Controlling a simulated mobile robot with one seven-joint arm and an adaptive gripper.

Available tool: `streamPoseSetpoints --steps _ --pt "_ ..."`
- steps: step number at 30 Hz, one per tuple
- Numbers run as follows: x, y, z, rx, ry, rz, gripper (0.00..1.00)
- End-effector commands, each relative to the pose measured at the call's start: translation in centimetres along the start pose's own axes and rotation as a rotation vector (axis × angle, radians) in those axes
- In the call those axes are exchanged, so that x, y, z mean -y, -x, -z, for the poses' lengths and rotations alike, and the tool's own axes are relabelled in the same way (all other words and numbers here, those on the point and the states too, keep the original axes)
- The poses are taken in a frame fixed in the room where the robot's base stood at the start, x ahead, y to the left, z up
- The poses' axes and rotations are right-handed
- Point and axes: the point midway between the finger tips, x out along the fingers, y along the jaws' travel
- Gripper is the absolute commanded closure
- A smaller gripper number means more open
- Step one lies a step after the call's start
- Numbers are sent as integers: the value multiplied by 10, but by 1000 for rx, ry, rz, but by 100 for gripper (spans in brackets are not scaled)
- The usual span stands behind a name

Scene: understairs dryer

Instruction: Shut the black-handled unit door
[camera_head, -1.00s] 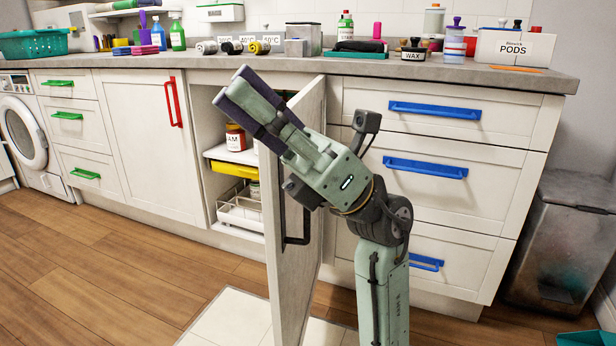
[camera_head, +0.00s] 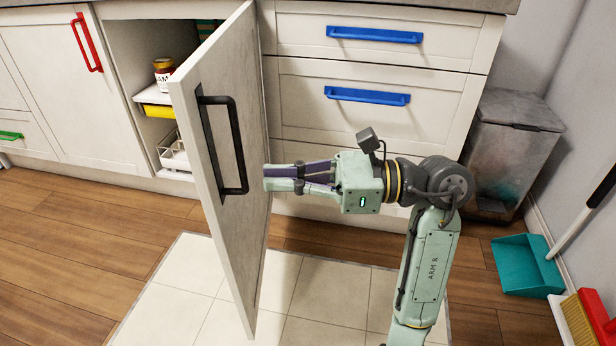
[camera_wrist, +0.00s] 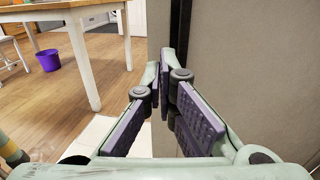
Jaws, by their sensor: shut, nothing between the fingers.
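In the wrist view the gripper's fingers (camera_wrist: 164,88) are together at the edge of a large grey-beige panel (camera_wrist: 246,75), which looks like the door.
The open cupboard left of the door holds a jar (camera_head: 164,74), a yellow item (camera_head: 158,110) and a white rack (camera_head: 174,154). Drawers with blue handles (camera_head: 368,96) are behind my gripper. A grey bin (camera_head: 510,140) and teal dustpan (camera_head: 524,264) stand right. The tiled floor (camera_head: 330,292) is clear.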

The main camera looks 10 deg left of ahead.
Motion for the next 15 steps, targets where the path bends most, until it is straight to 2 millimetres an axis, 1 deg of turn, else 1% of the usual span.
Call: streamPoseSetpoints --steps 1,6,10,15 --pt "-1 -12 0 0 1 -4 100" --pt "-1 -44 0 1 1 -3 100" --pt "-1 -61 0 0 0 -3 100" --pt "0 -71 0 1 0 -1 100"
